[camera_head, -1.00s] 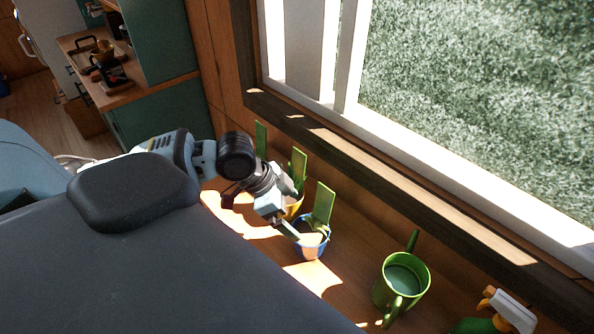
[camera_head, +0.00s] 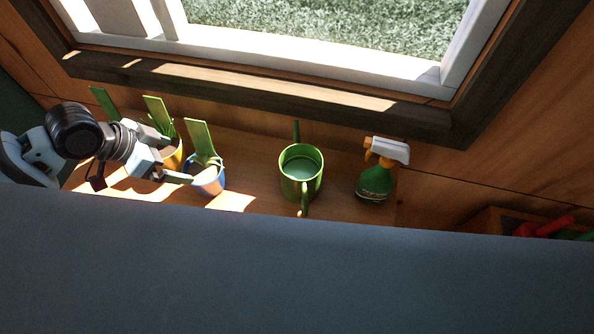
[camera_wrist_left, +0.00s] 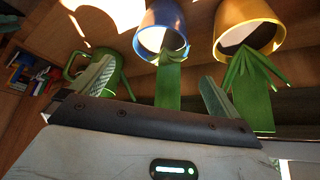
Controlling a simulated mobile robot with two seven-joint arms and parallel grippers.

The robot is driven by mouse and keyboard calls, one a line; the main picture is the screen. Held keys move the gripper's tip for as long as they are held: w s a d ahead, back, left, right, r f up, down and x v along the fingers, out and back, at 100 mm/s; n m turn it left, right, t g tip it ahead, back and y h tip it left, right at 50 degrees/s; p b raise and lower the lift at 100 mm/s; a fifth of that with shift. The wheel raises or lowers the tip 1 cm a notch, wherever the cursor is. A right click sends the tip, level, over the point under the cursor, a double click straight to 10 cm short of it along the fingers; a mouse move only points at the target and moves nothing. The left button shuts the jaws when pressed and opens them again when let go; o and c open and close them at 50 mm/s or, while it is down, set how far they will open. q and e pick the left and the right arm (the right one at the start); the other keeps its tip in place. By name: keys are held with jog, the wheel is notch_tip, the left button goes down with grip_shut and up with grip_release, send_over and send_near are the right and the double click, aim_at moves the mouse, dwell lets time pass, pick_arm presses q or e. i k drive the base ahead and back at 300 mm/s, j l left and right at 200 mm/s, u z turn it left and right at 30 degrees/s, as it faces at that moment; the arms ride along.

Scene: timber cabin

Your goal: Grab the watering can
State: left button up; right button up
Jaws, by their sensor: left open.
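The green watering can (camera_head: 300,188) stands upright on the wooden counter below the window, right of the potted plants, with its spout and handle pointing away and toward me. It also shows at the left of the left wrist view (camera_wrist_left: 75,66), partly hidden behind a finger. My left gripper (camera_head: 174,166) is open and empty, next to the blue pot (camera_head: 207,185) and well left of the can. In the left wrist view its two fingers (camera_wrist_left: 157,90) are spread apart, with a green plant marker showing between them. My right gripper is not in view.
A yellow pot (camera_head: 174,158) with a plant stands left of the blue pot, close to my left gripper. A green spray bottle (camera_head: 375,184) stands just right of the can. The window frame (camera_head: 270,95) rises behind. Counter between blue pot and can is clear.

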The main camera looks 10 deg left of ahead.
aim_at(301, 165)
jog(key=k+l+z, duration=0.7)
jog(key=k+l, duration=0.1)
jog(key=k, duration=0.1)
